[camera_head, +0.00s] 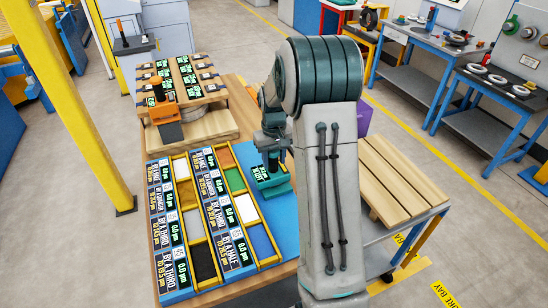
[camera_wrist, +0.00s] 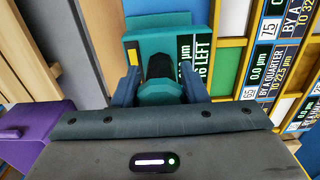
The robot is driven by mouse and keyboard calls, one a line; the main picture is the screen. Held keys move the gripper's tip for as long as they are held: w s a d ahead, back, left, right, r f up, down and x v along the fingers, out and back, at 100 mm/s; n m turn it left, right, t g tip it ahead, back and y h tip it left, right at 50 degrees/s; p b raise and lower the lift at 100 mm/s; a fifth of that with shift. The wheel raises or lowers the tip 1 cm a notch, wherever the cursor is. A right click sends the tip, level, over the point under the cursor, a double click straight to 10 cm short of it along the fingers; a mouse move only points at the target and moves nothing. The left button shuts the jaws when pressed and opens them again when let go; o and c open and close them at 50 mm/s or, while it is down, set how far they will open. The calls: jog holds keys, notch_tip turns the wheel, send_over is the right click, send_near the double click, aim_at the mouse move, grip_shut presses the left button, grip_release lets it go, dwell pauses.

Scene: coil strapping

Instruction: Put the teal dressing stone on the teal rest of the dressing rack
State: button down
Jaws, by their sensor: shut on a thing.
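The teal dressing stone (camera_head: 272,186) is a teal block with a dark display whose text ends in "LEFT"; it also shows in the wrist view (camera_wrist: 150,40). My gripper (camera_head: 272,145) is above it in the head view. In the wrist view my gripper (camera_wrist: 158,82) is shut on the block's dark and teal grip. The block is over or on the blue board right of the coloured trays; I cannot tell if it touches. No teal rest can be made out for sure, and my arm hides part of the bench.
A blue-framed panel (camera_head: 150,225) holds several display cards and yellow-edged trays of coloured blocks. Behind it a wooden stand (camera_head: 205,128) carries display cards and an orange tool (camera_head: 167,118). A slatted wooden top (camera_head: 395,180) is right of my arm. A yellow post (camera_head: 75,90) rises at left.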

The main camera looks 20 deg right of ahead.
jog(key=shift+f, duration=0.15)
jog(key=c, duration=0.9)
grip_release()
jog(key=shift+o, duration=0.2)
notch_tip(320, 180, up, 11)
jog(key=shift+r+b, duration=0.1)
jog(key=shift+b, duration=0.55)
jog(key=shift+s+a+r, duration=0.1)
jog(key=shift+r, duration=0.55)
jog(key=s+a+r+t, duration=0.1)
jog(key=s+a+r, duration=0.15)
jog(key=s, duration=0.35)
jog(key=s+a+r+t, duration=0.1)
jog(key=s+a+r, duration=0.1)
jog(key=s+a, duration=0.25)
jog(key=s+a+f, duration=0.2)
jog(key=s, duration=0.6)
jog(key=s+a+f+t, duration=0.1)
jog(key=s+a, duration=0.1)
jog(key=s, duration=0.5)
jog(key=shift+s+f, duration=0.4)
